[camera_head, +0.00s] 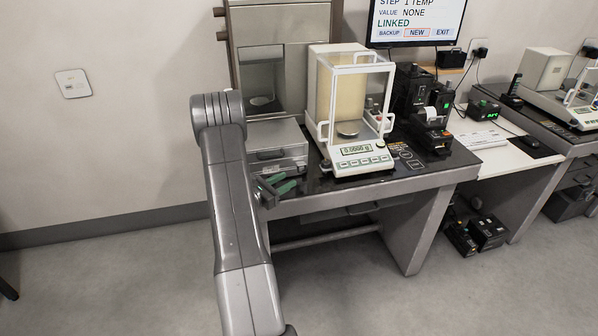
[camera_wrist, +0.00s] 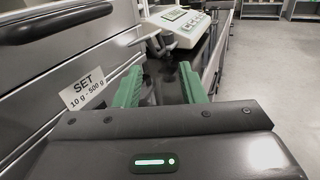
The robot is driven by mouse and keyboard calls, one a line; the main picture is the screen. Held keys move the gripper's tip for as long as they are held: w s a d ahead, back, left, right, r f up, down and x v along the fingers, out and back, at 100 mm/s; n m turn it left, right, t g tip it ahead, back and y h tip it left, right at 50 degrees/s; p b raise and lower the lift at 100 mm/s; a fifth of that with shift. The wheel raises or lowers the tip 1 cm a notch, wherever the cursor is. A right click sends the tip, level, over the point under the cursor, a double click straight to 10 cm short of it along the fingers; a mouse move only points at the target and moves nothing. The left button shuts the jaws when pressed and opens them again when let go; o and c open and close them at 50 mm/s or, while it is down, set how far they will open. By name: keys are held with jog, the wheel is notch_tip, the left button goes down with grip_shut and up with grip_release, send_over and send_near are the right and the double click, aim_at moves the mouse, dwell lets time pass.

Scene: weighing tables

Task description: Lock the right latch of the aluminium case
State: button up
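The closed aluminium case (camera_head: 275,139) lies on the dark table top, left of the balance. Its ribbed metal front fills the left of the wrist view (camera_wrist: 45,62), with a black handle (camera_wrist: 55,22) and a tag reading "SET 10 g - 500 g" (camera_wrist: 87,84). My gripper (camera_head: 280,186) is in front of the case's lower right front, at the table's front edge. In the wrist view its two green fingers (camera_wrist: 161,84) stand apart, with nothing clearly held between them.
The analytical balance (camera_head: 362,162) stands close right of the case. A metal cabinet (camera_head: 307,20) rises behind. A printer (camera_head: 431,138) and dark devices stand further right. The floor (camera_head: 340,290) in front of the table (camera_head: 400,183) is clear.

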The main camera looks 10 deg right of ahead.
jog(key=p+x, duration=0.1)
jog(key=x, duration=0.5)
jog(key=shift+w+d, duration=0.15)
jog(key=shift+d, duration=0.1)
grip_shut()
